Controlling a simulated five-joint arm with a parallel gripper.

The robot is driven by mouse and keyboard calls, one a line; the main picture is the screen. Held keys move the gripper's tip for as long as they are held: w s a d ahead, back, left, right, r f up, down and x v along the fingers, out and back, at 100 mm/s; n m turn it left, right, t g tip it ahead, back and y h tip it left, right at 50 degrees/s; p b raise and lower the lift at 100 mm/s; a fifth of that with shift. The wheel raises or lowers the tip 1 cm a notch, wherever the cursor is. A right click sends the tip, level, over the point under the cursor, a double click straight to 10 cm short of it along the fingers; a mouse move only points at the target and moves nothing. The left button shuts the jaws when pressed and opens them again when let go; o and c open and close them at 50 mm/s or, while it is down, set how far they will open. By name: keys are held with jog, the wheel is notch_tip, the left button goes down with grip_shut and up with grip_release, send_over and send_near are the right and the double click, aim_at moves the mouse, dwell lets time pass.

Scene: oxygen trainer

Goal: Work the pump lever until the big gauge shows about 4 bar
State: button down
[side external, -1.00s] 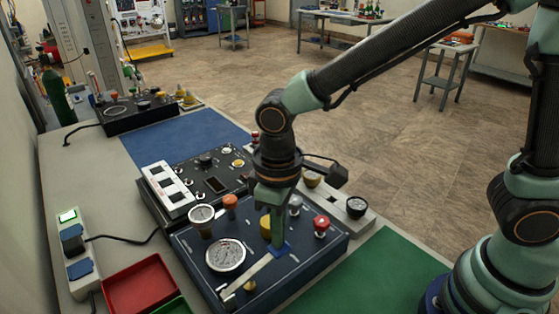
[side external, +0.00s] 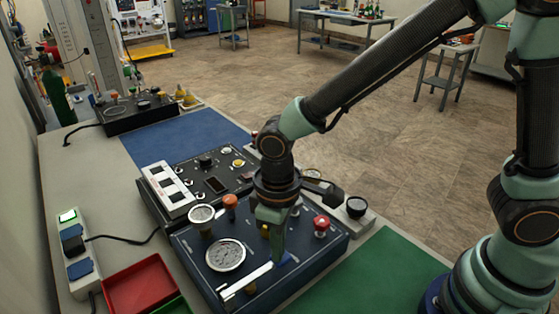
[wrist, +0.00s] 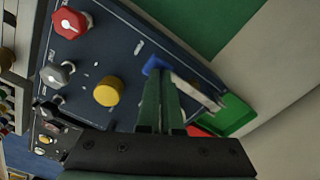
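The pump lever (side external: 246,281) is a pale flat bar along the front of the dark blue panel (side external: 186,249), with a blue end (side external: 285,258). In the wrist view the blue end (wrist: 155,65) lies at my fingertips. My gripper (side external: 278,262) points down with its two fingers close together, seemingly shut, its tips touching or just over the blue end. My gripper also shows in the wrist view (wrist: 157,78); no grip around the lever is clear. The big gauge (side external: 226,255) has a white dial; its needle is too small to read.
A smaller gauge (side external: 201,214), an orange knob (side external: 230,201), a yellow knob (wrist: 108,91) and a red knob (side external: 321,226) stand up from the panel around the gripper. A red tray (side external: 140,288) lies at front left. The green mat (side external: 375,275) is clear.

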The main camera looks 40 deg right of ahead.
jog(key=shift+r, duration=1.8)
jog(key=shift+f, duration=0.1)
jog(key=shift+f, duration=1.8)
jog(key=shift+r, duration=1.9)
jog(key=shift+f, duration=0.1)
